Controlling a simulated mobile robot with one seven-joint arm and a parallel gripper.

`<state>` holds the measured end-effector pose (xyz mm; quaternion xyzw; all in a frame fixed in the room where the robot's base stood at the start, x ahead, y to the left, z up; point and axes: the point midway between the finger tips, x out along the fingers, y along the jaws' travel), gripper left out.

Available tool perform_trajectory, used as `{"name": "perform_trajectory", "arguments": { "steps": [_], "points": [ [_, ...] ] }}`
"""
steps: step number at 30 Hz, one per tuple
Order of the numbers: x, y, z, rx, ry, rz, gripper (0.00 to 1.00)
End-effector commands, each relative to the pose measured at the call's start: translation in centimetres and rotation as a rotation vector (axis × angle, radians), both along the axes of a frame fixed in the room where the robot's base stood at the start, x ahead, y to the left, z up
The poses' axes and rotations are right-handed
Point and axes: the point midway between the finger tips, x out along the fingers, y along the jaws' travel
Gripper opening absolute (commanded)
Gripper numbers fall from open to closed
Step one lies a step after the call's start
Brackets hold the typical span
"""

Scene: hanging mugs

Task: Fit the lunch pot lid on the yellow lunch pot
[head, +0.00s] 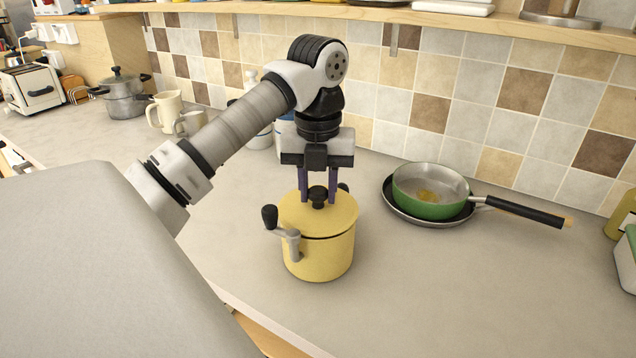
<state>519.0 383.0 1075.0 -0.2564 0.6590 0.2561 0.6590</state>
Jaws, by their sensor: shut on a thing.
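The yellow lunch pot (321,262) stands upright on the worktop near the middle of the head view. The yellow lunch pot lid (337,220) lies over the pot's mouth, with a black knob on top. A thin dark line shows between lid and pot; I cannot tell whether the lid is fully seated. My gripper (318,198) points straight down over the lid, its two purple fingers shut on the knob. A grey side handle with a black knob (269,216) stands at the pot's left front, and the far side of the pot is hidden.
A green pan (432,208) sits in a dark frying pan to the right, a black handle pointing right. Mugs (166,110), a steel pot (124,99) and a toaster (33,88) stand at the back left.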

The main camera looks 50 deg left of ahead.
Motion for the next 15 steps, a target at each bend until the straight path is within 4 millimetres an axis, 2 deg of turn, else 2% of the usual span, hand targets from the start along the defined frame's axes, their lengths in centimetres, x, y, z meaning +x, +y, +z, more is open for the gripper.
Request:
{"name": "perform_trajectory", "arguments": {
  "steps": [15],
  "points": [
    [0.00,0.00,-0.85,0.000,0.000,0.000,0.08]
  ]
}}
